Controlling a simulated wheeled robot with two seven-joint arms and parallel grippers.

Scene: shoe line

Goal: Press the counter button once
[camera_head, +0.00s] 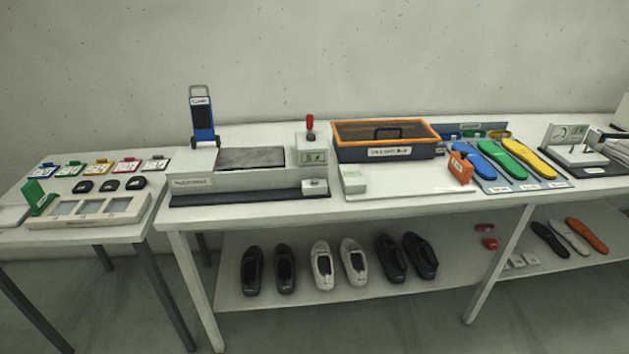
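A low grey machine (215,178) with a dark belt-like top stands on the middle table. At its right end is a white housing with a small greenish display (313,157) and a red-handled lever (310,126) on top. A small white box (314,187) sits in front of that housing, on the dark front strip. It may be the counter button, but its top is too small to tell. Another small pale box (354,182) stands to its right on a white board. Neither of my grippers is in view.
An orange-rimmed case (387,139) stands at the back. Blue, green and yellow insoles (505,160) lie to the right, near a white gauge device (573,150). Several shoes (338,264) stand on the lower shelf. A left table holds coloured tags and a white frame (88,210).

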